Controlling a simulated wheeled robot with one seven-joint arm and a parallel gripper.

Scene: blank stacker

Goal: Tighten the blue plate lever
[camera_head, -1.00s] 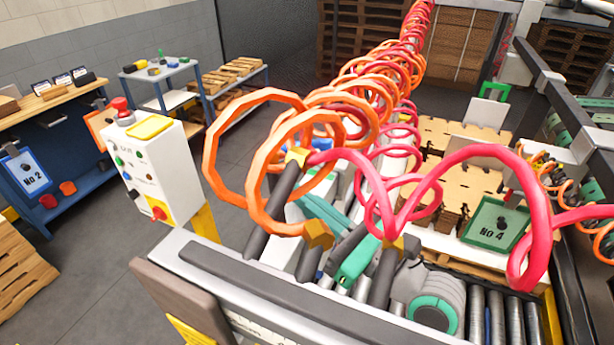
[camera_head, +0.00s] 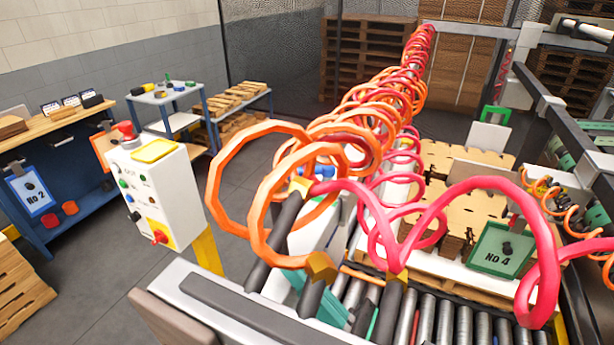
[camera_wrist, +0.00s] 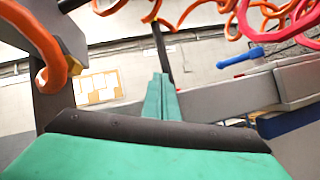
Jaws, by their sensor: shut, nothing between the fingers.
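A blue lever-like handle (camera_wrist: 240,57) shows in the wrist view, right of my gripper and apart from it, above a grey beam. Whether it is the blue plate's lever I cannot tell. In the head view a blue plate marked No 2 (camera_head: 32,190) hangs at the left bench with a dark knob on it. A small blue part (camera_head: 334,158) shows behind the hose coils, partly hidden. My gripper (camera_wrist: 161,78) has its green fingers shut together and empty in the wrist view. In the head view only green bits of my arm show behind dark posts.
Orange and red coiled hoses (camera_head: 290,190) cross the middle. A white control box (camera_head: 155,195) stands left. A roller conveyor (camera_head: 440,318) lies at front right, near the green No 4 plate (camera_head: 502,248) and stacked wooden pieces (camera_head: 455,205). Floor between box and benches is clear.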

